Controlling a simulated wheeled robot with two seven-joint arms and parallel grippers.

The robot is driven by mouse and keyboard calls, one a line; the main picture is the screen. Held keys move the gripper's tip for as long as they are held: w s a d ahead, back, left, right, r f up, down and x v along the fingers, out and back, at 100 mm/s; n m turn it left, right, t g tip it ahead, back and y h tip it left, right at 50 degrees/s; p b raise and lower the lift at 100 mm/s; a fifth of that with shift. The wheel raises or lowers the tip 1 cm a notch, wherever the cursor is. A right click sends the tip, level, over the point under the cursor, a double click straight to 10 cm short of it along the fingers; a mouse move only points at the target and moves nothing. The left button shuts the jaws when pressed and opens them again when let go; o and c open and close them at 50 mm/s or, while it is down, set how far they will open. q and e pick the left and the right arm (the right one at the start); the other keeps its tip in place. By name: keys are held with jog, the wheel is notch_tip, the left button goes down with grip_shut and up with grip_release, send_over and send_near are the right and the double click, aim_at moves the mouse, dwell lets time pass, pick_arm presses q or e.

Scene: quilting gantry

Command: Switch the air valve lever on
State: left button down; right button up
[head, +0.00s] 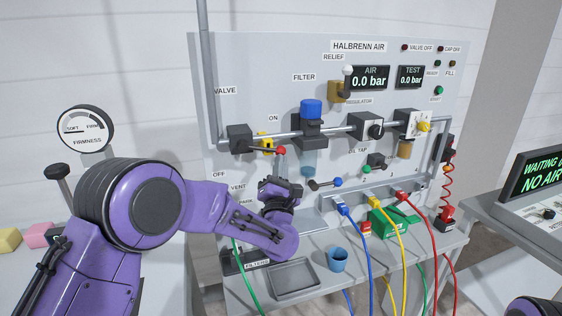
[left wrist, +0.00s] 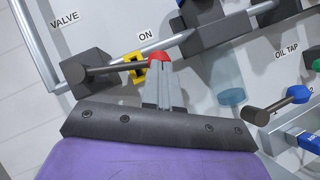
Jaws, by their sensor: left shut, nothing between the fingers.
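The air valve (head: 239,138) is a dark block at the panel's left, under the VALVE label. Its dark lever (head: 262,147) points right and slightly down, close to the line of the pipe, and ends in a red knob (head: 281,150). The ON label is above the lever; OFF is lower left. In the left wrist view the lever (left wrist: 110,70) runs from the block to the red knob (left wrist: 158,57). My left gripper (head: 280,161) is shut, its fingertips at the knob's underside; I cannot tell whether they touch. My right gripper is out of view.
A yellow part (head: 266,142) sits behind the lever. The blue-topped filter (head: 311,112) and a blue-tipped oil tap lever (head: 325,184) are to the right. The AIR display (head: 369,78) reads 0.0 bar. A shelf below holds a grey tray (head: 293,293) and blue cup (head: 337,260).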

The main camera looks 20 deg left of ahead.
pick_arm(q)
jog(key=r+n+y+b, duration=0.1)
jog(key=n+b, duration=0.1)
jog(key=r+n+y+b, duration=0.1)
jog(key=n+b, duration=0.1)
jog(key=b, duration=0.1)
jog(key=d+n+y+b, duration=0.1)
jog(key=y+b, duration=0.1)
jog(key=b, duration=0.1)
jog(key=shift+w+r+n, duration=0.2)
jog(key=shift+r+n, duration=0.2)
